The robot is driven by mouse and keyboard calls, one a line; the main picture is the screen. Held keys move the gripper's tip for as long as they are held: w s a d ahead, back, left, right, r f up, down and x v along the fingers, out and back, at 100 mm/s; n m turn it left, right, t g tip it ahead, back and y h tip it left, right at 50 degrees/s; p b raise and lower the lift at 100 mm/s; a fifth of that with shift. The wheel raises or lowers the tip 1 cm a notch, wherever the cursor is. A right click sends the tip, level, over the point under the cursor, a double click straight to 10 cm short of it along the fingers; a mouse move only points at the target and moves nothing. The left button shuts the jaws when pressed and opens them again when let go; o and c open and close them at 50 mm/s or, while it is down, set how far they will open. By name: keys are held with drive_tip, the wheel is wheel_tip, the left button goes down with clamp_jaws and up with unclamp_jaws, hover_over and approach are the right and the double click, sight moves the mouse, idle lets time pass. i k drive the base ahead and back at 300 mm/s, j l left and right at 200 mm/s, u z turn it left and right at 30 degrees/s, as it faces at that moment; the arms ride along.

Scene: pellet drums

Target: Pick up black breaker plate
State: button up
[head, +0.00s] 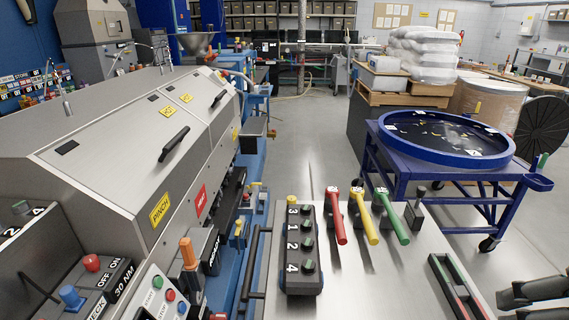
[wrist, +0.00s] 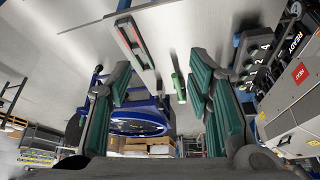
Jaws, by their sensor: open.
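I cannot make out a black breaker plate with certainty in either view. A large round black slatted disc (head: 540,127) stands on edge at the far right of the head view, but I cannot tell what it is. My gripper (wrist: 160,72) is open, with its green-padded fingers wide apart and nothing between them. Its dark finger ends (head: 535,293) also show at the lower right corner of the head view. Past the fingers, the wrist view shows the steel table and a long dark holder with red and green sides (wrist: 131,42); this holder (head: 457,287) is left of my gripper in the head view.
A numbered black knob block (head: 303,250) and red (head: 335,215), yellow (head: 363,215) and green (head: 392,215) levers stand on the steel table. A blue cart (head: 455,178) carries a round blue-rimmed basin (head: 382,129). The grey machine (head: 120,160) blocks the left. Floor (head: 300,135) is clear beyond.

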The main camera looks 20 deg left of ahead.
sight(415, 217)
drive_tip(key=u, duration=2.8)
drive_tip(key=z, duration=2.75)
drive_tip(key=i+l+u, duration=0.2)
drive_tip(key=l, duration=0.3)
drive_tip(key=i+l+u, duration=0.2)
drive_tip(key=l, duration=0.3)
drive_tip(key=l+u, duration=0.2)
drive_tip(key=l, duration=0.3)
drive_tip(key=i+l+u, duration=0.1)
drive_tip(key=l+u, duration=0.15)
drive_tip(key=l, duration=0.3)
